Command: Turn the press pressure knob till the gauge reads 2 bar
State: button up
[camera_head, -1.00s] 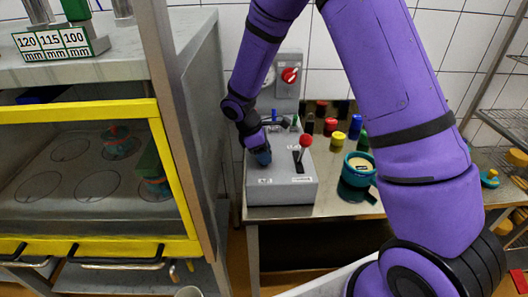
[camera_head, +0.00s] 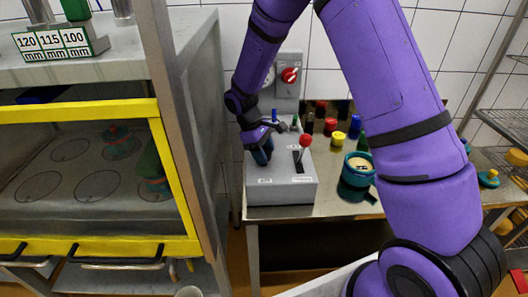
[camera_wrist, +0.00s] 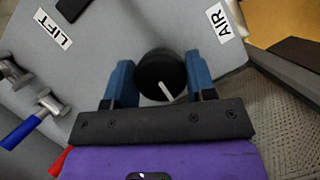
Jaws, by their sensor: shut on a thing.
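The black round pressure knob (camera_wrist: 155,68) sits on the grey press control box (camera_head: 283,188), near the "AIR" label (camera_wrist: 219,22). A white pointer line on it points down and slightly right in the wrist view. My gripper (camera_wrist: 160,80) is shut on the knob, with one blue finger on each side. In the head view my gripper (camera_head: 263,154) is at the left part of the box top and hides the knob. The gauge (camera_head: 269,76) on the grey wall panel is largely hidden behind my arm, and its reading cannot be made out.
A lever with a red ball (camera_head: 305,141) stands on the box right of my gripper. A red rotary switch (camera_head: 289,75) is on the panel. A teal mould (camera_head: 357,171) and several coloured pieces stand to the right. A yellow-framed cabinet (camera_head: 100,246) is close on the left.

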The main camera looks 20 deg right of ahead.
jog(key=m, duration=0.2)
jog(key=m+y, duration=0.1)
jog(key=m, duration=0.1)
jog(key=shift+m+g+y, duration=0.3)
jog(key=shift+g, duration=0.1)
jog(key=shift+m+y, duration=0.6)
jog(key=shift+m, duration=1.3)
jog(key=o, duration=0.9)
jog(key=v, duration=1)
jog(key=shift+w+d+r, duration=0.1)
jog(key=shift+w+r, duration=0.2)
jog(key=shift+w, duration=0.1)
